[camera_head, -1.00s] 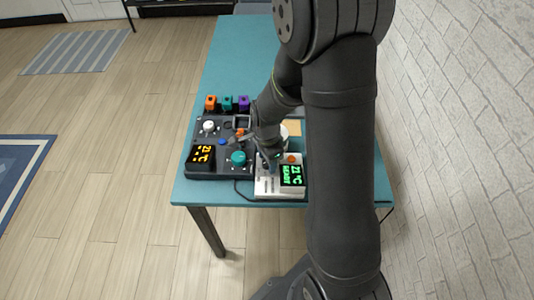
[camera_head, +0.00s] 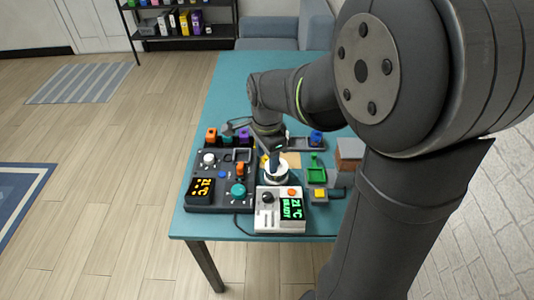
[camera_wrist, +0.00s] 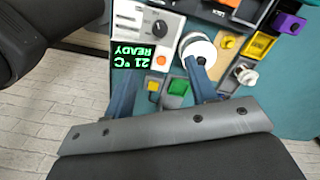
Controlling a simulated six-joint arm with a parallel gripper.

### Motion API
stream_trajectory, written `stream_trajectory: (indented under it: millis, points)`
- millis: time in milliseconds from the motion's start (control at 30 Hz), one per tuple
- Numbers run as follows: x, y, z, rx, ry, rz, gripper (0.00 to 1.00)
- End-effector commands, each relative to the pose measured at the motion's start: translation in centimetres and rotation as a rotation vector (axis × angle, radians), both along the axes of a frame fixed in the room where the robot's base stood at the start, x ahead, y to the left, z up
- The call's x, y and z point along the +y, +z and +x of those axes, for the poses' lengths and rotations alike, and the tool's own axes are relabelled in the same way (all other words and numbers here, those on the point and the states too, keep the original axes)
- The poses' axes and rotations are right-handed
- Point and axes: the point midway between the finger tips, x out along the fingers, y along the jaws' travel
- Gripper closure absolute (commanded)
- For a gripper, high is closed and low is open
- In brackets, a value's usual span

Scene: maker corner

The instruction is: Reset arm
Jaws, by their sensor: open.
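My gripper (camera_head: 272,160) is open and empty. In the head view it hangs above the table near a white round spool (camera_head: 277,174), and part of it is hidden by the wrist. In the wrist view its two fingers (camera_wrist: 160,68) are spread apart, with nothing held between them. The white device (camera_head: 267,221), with a green display reading 21 °C READY, stands at the table's near side; it also shows in the wrist view (camera_wrist: 176,27). My upper arm covers the right part of the table.
A dark control panel (camera_head: 222,196) with an orange display and a teal knob stands left of the white device. Orange (camera_head: 211,134) and purple (camera_head: 244,133) blocks stand behind it. A green holder (camera_head: 316,175), yellow button unit (camera_head: 319,194) and brown box (camera_head: 349,153) stand right. The far table (camera_head: 250,75) is clear.

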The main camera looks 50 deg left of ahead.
Motion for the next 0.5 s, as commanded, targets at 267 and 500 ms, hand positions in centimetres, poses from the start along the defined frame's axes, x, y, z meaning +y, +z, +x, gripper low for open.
stream_trajectory:
  millis: [267,500]
  points:
    - [-0.03,0.74,-0.01,0.000,0.000,0.000,0.48]
    - [-0.03,0.70,-0.01,0.000,0.000,0.000,0.48]
